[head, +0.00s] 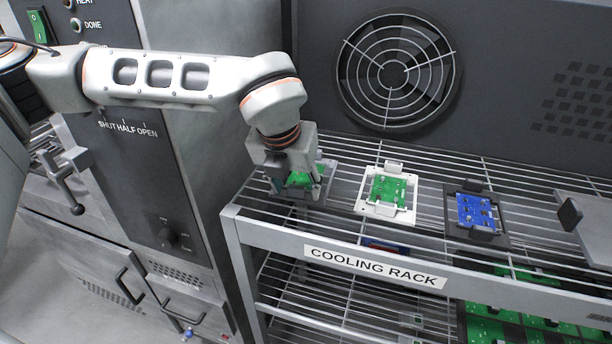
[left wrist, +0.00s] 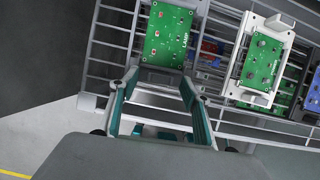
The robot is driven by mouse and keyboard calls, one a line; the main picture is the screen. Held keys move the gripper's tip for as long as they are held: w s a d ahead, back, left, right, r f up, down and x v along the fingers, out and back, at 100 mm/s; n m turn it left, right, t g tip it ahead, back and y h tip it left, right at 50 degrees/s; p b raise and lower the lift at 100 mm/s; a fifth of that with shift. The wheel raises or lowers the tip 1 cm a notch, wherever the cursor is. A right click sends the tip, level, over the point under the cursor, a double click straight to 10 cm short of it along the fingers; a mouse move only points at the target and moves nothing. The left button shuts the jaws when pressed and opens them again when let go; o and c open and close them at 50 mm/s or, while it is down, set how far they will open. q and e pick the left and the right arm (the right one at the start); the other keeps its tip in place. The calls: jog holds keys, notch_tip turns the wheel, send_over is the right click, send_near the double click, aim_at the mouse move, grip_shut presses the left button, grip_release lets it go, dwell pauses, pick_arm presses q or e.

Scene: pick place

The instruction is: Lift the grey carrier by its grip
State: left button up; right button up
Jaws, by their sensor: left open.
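The grey carrier (head: 329,170) lies at the left end of the rack's top shelf and bears a green board (head: 300,179). In the head view my left gripper (head: 297,187) is over it and hides much of it. In the left wrist view the carrier (left wrist: 199,18) and its green board (left wrist: 167,36) are beyond the fingertips. My left gripper (left wrist: 158,82) is open there, its two teal-lined fingers apart. My right gripper is not in view.
On the wire top shelf, a white carrier (head: 370,207) with a green board stands to the right, then a dark carrier (head: 487,238) with a blue board. The COOLING RACK front rail (head: 470,277) runs along the edge. A fan wall (head: 480,110) closes the back.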

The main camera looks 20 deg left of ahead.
pick_arm(q)
jog(key=c, duration=1.2)
